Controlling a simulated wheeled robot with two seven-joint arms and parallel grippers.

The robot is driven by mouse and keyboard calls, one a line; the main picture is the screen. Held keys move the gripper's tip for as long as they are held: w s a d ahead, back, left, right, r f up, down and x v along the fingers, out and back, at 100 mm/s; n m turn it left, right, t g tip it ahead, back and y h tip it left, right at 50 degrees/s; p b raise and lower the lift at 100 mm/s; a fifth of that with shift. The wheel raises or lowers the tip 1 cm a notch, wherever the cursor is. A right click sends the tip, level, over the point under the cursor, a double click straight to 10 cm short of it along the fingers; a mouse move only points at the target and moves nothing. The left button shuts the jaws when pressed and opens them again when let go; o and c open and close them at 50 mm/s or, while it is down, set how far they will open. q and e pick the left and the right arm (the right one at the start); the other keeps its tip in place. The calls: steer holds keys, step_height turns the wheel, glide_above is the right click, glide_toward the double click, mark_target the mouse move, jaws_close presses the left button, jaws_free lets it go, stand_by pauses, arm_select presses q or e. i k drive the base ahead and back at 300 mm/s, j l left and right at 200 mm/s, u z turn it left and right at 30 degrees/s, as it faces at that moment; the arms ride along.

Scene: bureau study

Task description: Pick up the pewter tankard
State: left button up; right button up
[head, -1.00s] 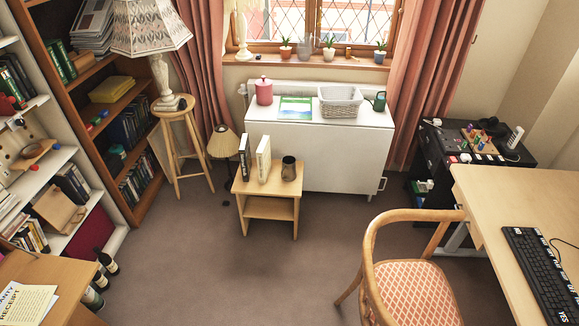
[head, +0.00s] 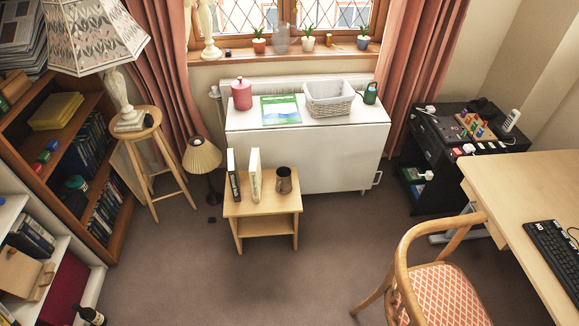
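The pewter tankard (head: 284,180) is a dark grey metal mug. It stands upright on the right part of a small light-wood side table (head: 265,205), in the middle of the head view. Two upright books, one dark (head: 233,175) and one white (head: 255,174), stand to its left on the same top, apart from it. Neither of my grippers is in view.
A white cabinet (head: 330,178) stands just behind the side table, with a basket (head: 334,98) on top. A wooden chair (head: 440,285) and desk (head: 525,205) are at the right. Bookshelves (head: 75,110) and a stool (head: 150,140) are at the left. The carpet (head: 240,285) in front is clear.

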mark_target(283, 186)
steer(key=i+j+z, duration=0.1)
steer(key=j, duration=0.25)
steer(key=i+j+z, duration=0.15)
steer(key=i+j, duration=0.15)
steer(key=i+j+z, duration=0.1)
steer(key=j, duration=0.3)
steer(key=i+j+z, duration=0.15)
steer(key=i+j, duration=0.15)
steer(key=i+j+z, duration=0.1)
steer(key=j, duration=0.4)
steer(key=i+j+z, duration=0.15)
steer(key=j, duration=0.25)
steer(key=i+j+z, duration=0.1)
steer(key=j+z, duration=0.15)
steer(key=j, duration=0.75)
